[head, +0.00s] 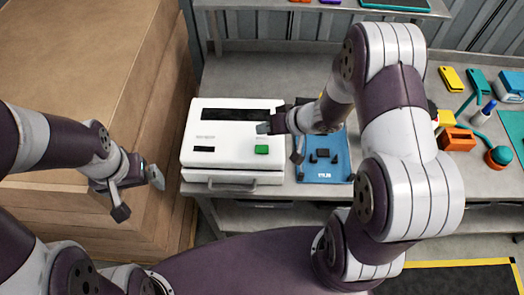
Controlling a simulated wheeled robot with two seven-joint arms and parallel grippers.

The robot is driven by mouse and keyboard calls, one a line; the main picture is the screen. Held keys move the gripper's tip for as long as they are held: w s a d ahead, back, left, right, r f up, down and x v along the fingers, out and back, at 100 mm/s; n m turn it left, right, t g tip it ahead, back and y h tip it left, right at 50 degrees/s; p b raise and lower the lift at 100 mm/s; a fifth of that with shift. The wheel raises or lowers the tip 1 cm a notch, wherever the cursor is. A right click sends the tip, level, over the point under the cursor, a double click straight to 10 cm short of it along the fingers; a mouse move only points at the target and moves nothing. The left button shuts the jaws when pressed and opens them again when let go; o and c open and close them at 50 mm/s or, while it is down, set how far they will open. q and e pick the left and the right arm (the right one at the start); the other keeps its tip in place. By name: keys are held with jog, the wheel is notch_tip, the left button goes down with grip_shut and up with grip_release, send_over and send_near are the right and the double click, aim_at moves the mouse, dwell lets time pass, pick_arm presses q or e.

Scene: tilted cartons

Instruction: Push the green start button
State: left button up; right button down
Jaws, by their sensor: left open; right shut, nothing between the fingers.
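The green start button (262,149) is on the lower right of the top face of a white machine (222,160) on the bench. My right gripper (264,128) is shut and empty. It is over the right side of the machine, just beyond the green button in the picture; I cannot tell its exact height above the surface. The button is in clear view. My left gripper (138,198) is open and empty, left of the machine and in front of the cartons.
A large stack of brown cartons (90,60) stands at the left. A blue tray (340,165) with dark parts lies right of the machine, below my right forearm. An orange block (457,139), a teal lamp and several other items are further right on the bench.

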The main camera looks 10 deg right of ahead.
jog(key=b, duration=0.5)
send_over(265, 149)
notch_tip(265, 149, down, 6)
jog(key=shift+r, duration=0.1)
jog(key=shift+f, duration=0.35)
jog(key=shift+s, duration=0.1)
jog(key=shift+f, duration=0.1)
dwell(1.1)
jog(key=shift+f, duration=0.4)
jog(key=shift+f+b, duration=0.4)
jog(key=shift+f, duration=0.05)
dwell(0.5)
jog(key=shift+r, duration=0.1)
jog(key=shift+r+p, duration=0.8)
jog(key=shift+p, duration=0.35)
